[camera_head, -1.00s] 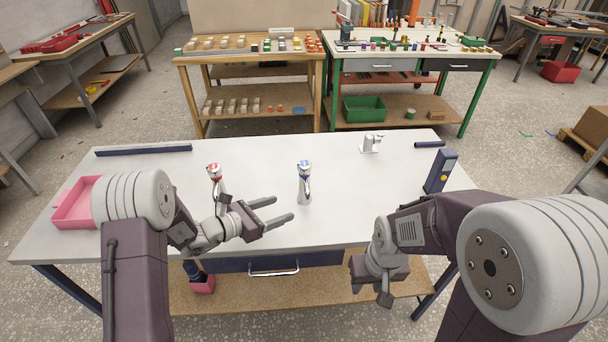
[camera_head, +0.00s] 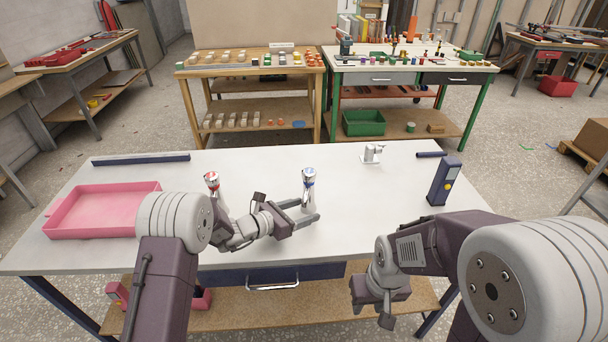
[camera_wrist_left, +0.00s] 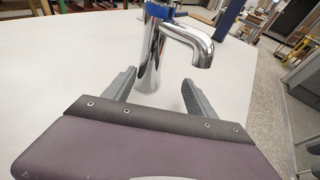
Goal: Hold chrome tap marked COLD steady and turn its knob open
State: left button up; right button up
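A chrome tap with a blue knob (camera_head: 309,183) stands upright on the white table, right of a chrome tap with a red knob (camera_head: 212,186). I cannot read any marking on either. My left gripper (camera_head: 309,208) is open low at the blue-knobbed tap, its fingers on either side of the body. In the left wrist view the tap's body (camera_wrist_left: 151,60) stands between the fingers (camera_wrist_left: 160,80), with a gap visible on each side; its spout points right. My right gripper (camera_head: 376,302) hangs in front of the table's edge; its finger opening is not clear.
A pink tray (camera_head: 100,232) lies at the left of the white table (camera_head: 250,165). A small chrome and white fixture (camera_head: 372,156) stands at the back. A dark blue upright device (camera_head: 444,181) stands at the right. The table between tap and device is clear.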

pick_arm(q)
grip_shut()
jog(key=shift+o, duration=1)
grip_release()
